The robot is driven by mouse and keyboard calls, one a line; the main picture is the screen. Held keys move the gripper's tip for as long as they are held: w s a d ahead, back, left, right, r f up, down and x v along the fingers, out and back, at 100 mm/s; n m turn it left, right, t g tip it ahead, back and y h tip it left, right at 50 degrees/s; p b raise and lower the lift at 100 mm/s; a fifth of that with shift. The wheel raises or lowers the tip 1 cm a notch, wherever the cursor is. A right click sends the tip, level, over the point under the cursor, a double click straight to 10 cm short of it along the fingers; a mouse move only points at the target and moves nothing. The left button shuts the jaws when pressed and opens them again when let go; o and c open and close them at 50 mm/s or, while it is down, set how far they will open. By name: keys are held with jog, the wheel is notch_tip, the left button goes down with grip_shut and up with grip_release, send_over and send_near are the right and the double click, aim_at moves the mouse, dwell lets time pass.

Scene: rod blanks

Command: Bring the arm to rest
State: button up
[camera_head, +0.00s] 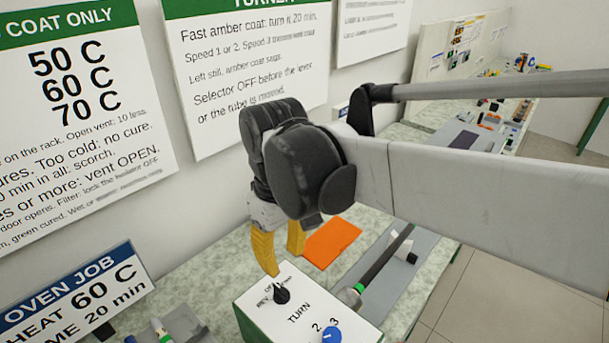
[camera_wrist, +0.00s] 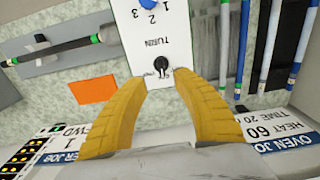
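My gripper (camera_head: 284,262) has two yellow fingers and hangs at the far end of the white control box (camera_head: 305,305), which is marked TURN. It also shows in the wrist view (camera_wrist: 161,78), where the fingers are spread with nothing held between them. The black selector knob (camera_head: 281,293) is on the box just below the fingertips. In the wrist view the knob (camera_wrist: 161,65) appears beyond the gap between the tips; I cannot tell whether a finger touches it. My arm reaches in from the right, above the bench.
A blue knob (camera_head: 331,335) is on the same box. A dark rod (camera_head: 385,262) with a green band lies beside it over a grey plate. An orange sheet (camera_head: 331,243) lies behind. The OVEN JOB sign (camera_head: 75,298) stands at left. Signs cover the wall behind my arm.

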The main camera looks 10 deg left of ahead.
jog(key=s+d+f+m+t+b, duration=0.1)
jog(key=d+m, duration=0.4)
jog(key=d, duration=0.8)
jog(key=s+d+f+m+t+b, duration=0.1)
jog(key=d+m+t, duration=0.4)
jog(key=d, duration=0.9)
notch_tip(320, 180, down, 2)
jog(key=shift+s+f+m+t, duration=0.1)
jog(key=shift+s+m+t, duration=0.2)
jog(key=shift+s+t, duration=0.2)
